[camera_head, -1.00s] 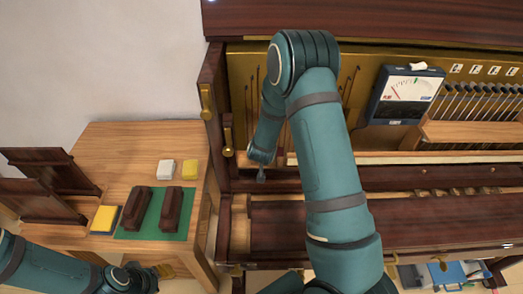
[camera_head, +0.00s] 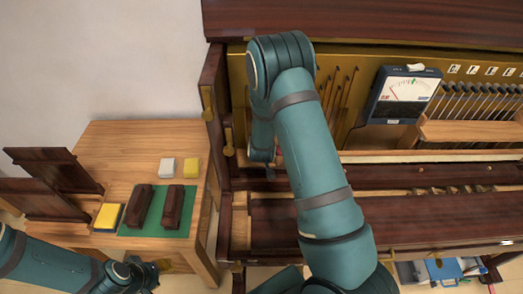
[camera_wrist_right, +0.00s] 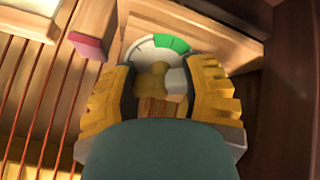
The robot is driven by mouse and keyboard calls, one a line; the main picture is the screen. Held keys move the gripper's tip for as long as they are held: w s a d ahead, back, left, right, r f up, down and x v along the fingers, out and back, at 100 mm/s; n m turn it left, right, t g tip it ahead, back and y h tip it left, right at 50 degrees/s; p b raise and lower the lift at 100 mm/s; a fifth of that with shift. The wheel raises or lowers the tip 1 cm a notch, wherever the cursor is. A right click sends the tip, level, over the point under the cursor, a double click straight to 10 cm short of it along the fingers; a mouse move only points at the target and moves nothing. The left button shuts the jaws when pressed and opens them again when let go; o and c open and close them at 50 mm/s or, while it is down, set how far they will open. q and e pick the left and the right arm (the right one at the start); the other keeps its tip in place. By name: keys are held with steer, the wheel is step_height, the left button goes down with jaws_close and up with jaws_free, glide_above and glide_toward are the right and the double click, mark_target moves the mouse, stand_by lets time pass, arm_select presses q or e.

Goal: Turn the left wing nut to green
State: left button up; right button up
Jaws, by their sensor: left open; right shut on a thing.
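In the right wrist view, the brass wing nut (camera_wrist_right: 152,82) sits in front of a round white dial with a green sector (camera_wrist_right: 172,43) at its upper right. My right gripper (camera_wrist_right: 160,84) is shut on the wing nut, with a dark-padded yellow finger on each side. A pale block-like part shows beside the nut, near the right finger. In the head view, my right arm covers the dial and nut. My left gripper (camera_head: 146,274) is open and empty at the lower left, in front of the side table.
A wooden side table (camera_head: 130,140) holds dark blocks on a green mat (camera_head: 185,228), a yellow pad (camera_head: 108,216), and small white and yellow blocks. The piano's wooden side wall (camera_wrist_right: 290,90) is close to my right gripper. A meter (camera_head: 405,95) stands at the right.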

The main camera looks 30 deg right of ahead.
steer(key=shift+a+n, duration=0.1)
steer(key=shift+n, duration=0.7)
steer(key=shift+n+p, duration=0.35)
steer(key=shift+n, duration=0.45)
steer(key=n, duration=0.2)
steer(key=shift+n+p, duration=0.3)
steer(key=shift+p, duration=0.1)
steer(key=o, duration=0.6)
steer(key=shift+n, duration=0.4)
steer(key=o, duration=0.6)
steer(key=shift+c, duration=0.2)
